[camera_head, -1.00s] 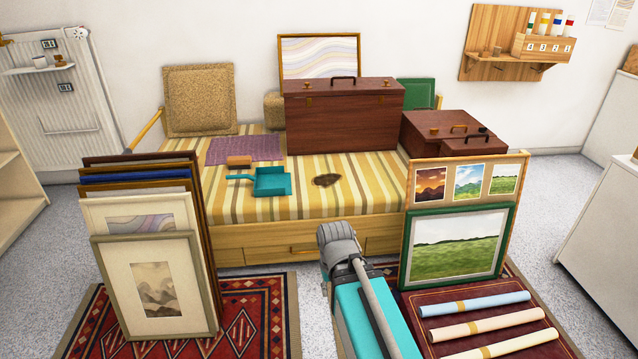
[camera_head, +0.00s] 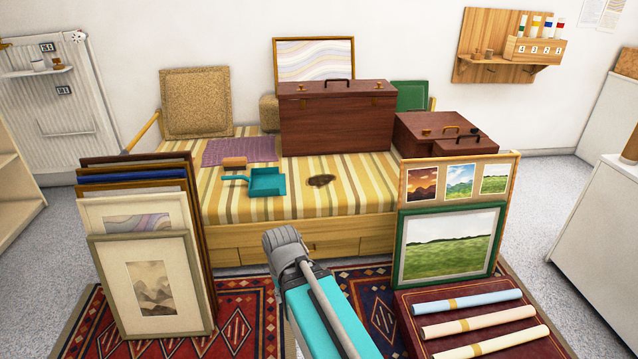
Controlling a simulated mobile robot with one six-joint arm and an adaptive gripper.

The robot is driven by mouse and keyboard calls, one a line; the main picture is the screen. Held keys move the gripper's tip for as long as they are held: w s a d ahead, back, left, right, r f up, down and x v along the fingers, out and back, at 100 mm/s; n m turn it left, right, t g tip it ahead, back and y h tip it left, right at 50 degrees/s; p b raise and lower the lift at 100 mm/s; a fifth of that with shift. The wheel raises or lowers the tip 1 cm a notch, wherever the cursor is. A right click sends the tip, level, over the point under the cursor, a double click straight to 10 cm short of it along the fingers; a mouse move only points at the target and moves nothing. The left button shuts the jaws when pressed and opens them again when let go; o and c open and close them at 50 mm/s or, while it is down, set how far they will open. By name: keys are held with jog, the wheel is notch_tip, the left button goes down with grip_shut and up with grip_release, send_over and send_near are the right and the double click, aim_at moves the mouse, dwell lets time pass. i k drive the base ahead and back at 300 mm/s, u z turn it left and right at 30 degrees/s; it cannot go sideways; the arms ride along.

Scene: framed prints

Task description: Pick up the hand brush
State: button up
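The hand brush appears to be the small tan-brown block (camera_head: 234,162) on the striped bed cover, at its left side. It lies just behind the teal dustpan (camera_head: 266,182), whose handle points left. The brush's bristles cannot be made out. My arm reaches up from the bottom of the picture, with a teal link and a grey rounded joint. It is in front of the bed and apart from the brush. No gripper fingers show.
The bed (camera_head: 345,196) also holds a dark brown patch (camera_head: 321,180), a purple mat (camera_head: 240,151) and a large brown case (camera_head: 336,122). Framed prints (camera_head: 152,285) lean at the front left. A green-framed landscape (camera_head: 449,243) and rolled papers (camera_head: 471,324) are at the right.

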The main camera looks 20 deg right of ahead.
aim_at(238, 163)
jog(key=u, duration=0.05)
jog(key=i, duration=1)
